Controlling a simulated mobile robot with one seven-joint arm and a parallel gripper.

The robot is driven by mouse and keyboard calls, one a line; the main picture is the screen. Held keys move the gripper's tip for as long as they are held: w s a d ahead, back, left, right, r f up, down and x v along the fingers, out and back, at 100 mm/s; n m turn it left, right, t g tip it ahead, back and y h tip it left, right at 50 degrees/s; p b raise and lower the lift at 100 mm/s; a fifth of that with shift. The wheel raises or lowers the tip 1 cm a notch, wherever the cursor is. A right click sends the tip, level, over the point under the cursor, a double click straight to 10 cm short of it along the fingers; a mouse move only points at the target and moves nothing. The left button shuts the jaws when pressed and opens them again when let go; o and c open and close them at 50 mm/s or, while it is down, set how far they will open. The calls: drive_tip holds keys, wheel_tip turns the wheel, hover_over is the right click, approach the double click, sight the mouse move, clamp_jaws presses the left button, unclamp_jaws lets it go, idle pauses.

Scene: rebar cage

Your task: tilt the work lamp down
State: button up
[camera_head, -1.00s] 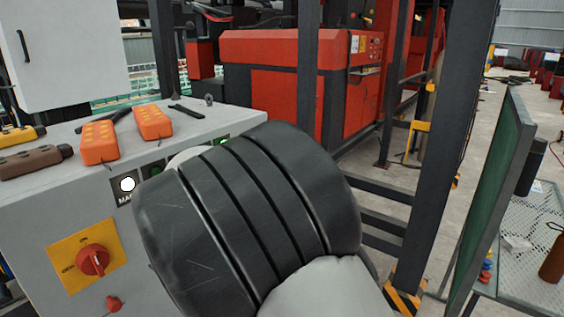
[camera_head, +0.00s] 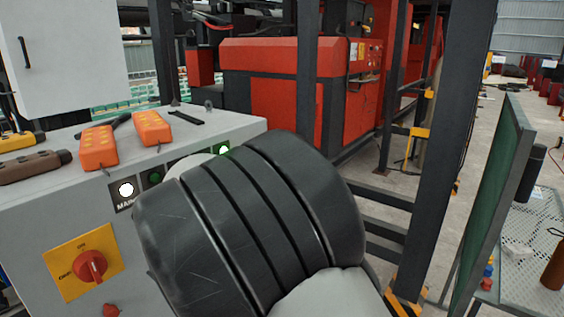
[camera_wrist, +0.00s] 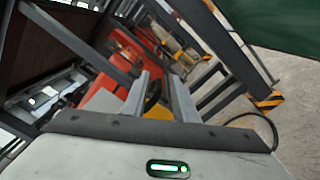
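I cannot make out the work lamp in either view. My gripper (camera_wrist: 158,75) shows in the wrist view as two grey fingers with a clear gap between them. A dark curved thing (camera_wrist: 152,92) and a yellow patch (camera_wrist: 157,113) show in that gap; I cannot tell what they are or how far off. No contact with the fingers is clear. In the head view my dark arm fills the middle and hides the gripper and what lies beyond it.
A grey control cabinet (camera_head: 62,220) with a red rotary switch (camera_head: 90,266) stands at left, with orange pendants (camera_head: 98,148) on top. A dark post (camera_head: 440,150) and red machine (camera_head: 262,85) stand behind. A green panel (camera_head: 497,200) and mesh table (camera_head: 530,235) are at right.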

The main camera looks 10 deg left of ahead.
drive_tip(key=p+v, duration=0.1)
drive_tip(key=v, duration=1.6)
drive_tip(key=shift+s, duration=0.2)
drive_tip(key=w+d+f+m+g+h, duration=0.1)
drive_tip(key=w+d+m+g, duration=0.15)
drive_tip(key=d, duration=0.55)
drive_tip(key=w+d+f+m+g+h, duration=0.1)
drive_tip(key=d+m+g, duration=0.15)
drive_tip(key=d, duration=0.45)
drive_tip(key=s+d+f+m+g+y, duration=0.2)
drive_tip(key=s+d+m+g, duration=0.25)
drive_tip(key=d, duration=0.55)
drive_tip(key=s+d+f+m+g+y, duration=0.25)
drive_tip(key=s+d, duration=0.25)
drive_tip(key=d, duration=0.6)
drive_tip(key=s+d+m+t+y, duration=0.1)
drive_tip(key=s+d+m+y, duration=0.1)
drive_tip(key=s+m+y, duration=0.5)
wheel_tip(320, 180, up, 16)
drive_tip(key=s+m+h+p, duration=0.1)
drive_tip(key=s+h+p, duration=0.1)
drive_tip(key=p, duration=1.3)
drive_tip(key=shift+s+p, duration=0.3)
drive_tip(key=shift+p, duration=0.1)
drive_tip(key=shift+h, duration=0.25)
